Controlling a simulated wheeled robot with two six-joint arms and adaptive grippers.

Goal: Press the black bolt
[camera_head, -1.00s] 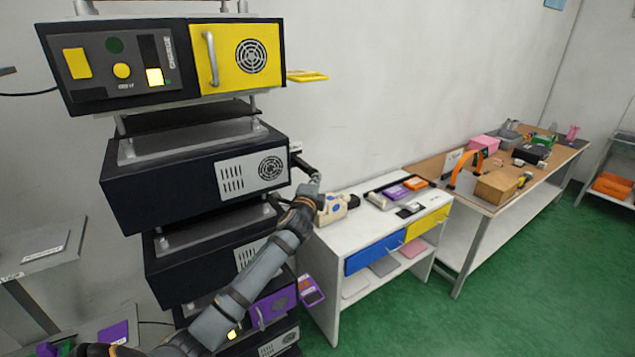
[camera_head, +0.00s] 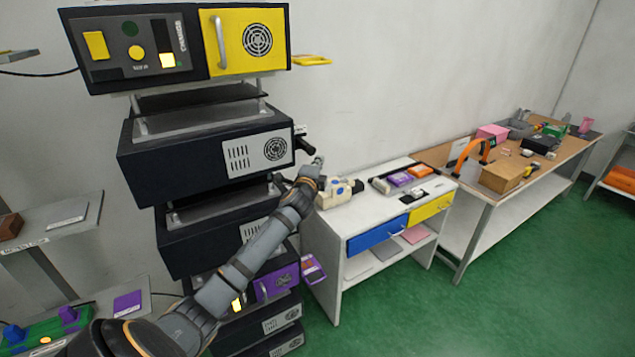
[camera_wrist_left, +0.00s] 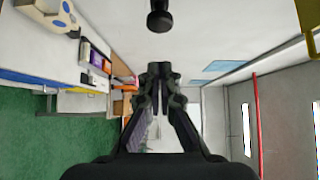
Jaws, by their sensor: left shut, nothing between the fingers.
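The black bolt (camera_head: 305,144) sticks out from the right side of the second dark machine from the top. In the left wrist view its round black head (camera_wrist_left: 159,18) shows at the top middle. My left gripper (camera_wrist_left: 159,78) is shut and empty in that view, with its fingertips below the bolt in the picture and apart from it. In the head view my left arm reaches up to just right of and below the bolt, and the gripper (camera_head: 318,162) is small and partly hidden by my wrist. My right gripper is not in view.
The stacked dark machines (camera_head: 200,160) stand left of my wrist; the top one has a yellow door (camera_head: 240,45). A white cabinet (camera_head: 345,232) with blue and yellow drawers stands to the right. A wooden bench (camera_head: 480,190) with clutter lies beyond it. Green floor is free in front.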

